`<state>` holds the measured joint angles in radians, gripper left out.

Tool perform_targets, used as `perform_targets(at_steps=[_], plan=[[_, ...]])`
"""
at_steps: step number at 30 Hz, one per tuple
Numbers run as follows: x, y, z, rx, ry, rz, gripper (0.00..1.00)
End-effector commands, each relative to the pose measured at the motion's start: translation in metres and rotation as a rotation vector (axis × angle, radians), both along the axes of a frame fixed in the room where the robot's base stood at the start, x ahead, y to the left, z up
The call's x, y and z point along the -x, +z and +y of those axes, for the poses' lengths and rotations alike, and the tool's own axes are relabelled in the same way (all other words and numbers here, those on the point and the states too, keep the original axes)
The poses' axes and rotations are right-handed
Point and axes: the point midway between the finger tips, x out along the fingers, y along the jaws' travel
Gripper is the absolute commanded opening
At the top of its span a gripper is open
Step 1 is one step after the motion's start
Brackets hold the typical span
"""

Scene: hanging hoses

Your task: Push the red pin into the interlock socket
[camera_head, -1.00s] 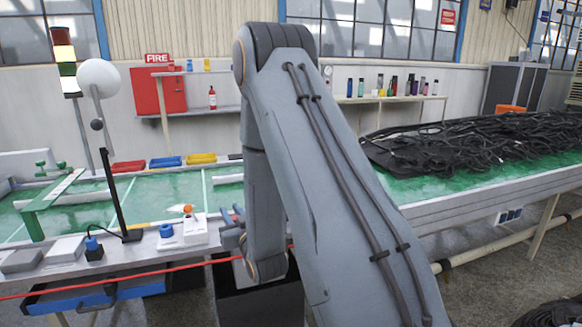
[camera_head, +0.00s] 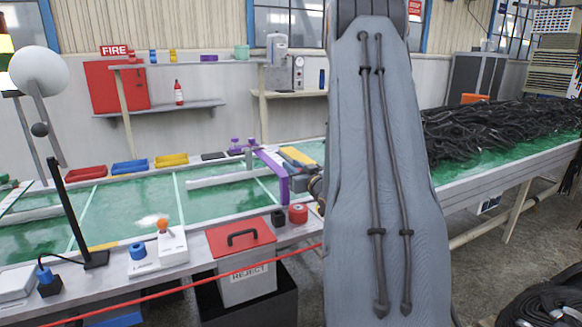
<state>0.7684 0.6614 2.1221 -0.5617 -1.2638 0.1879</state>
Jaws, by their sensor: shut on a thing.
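My gripper is not visible; my grey arm fills the centre right of the head view and hides what is behind it. I cannot make out the red pin for certain. A small red round piece (camera_head: 298,213) sits on the bench's front edge, with a small black piece (camera_head: 278,217) just left of it. I cannot tell whether either is the pin or the interlock socket.
A grey REJECT bin (camera_head: 243,267) with a red lid stands at the bench front. A red cord (camera_head: 180,291) runs along the front. White control boxes (camera_head: 172,246) are to its left. Black hoses (camera_head: 500,130) lie heaped right. A purple bracket (camera_head: 272,172) crosses the bench.

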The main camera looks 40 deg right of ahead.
Motion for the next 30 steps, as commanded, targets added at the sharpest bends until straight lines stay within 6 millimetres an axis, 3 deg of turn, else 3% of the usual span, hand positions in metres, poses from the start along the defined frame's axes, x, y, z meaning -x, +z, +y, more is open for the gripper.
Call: perform_targets(at_steps=[11, 30], plan=[[0.004, 0.0, 0.001, 0.001, 0.0, 0.002, 0.0], [0.003, -0.052, 0.001, 0.0, -0.001, 0.002, 0.0]])
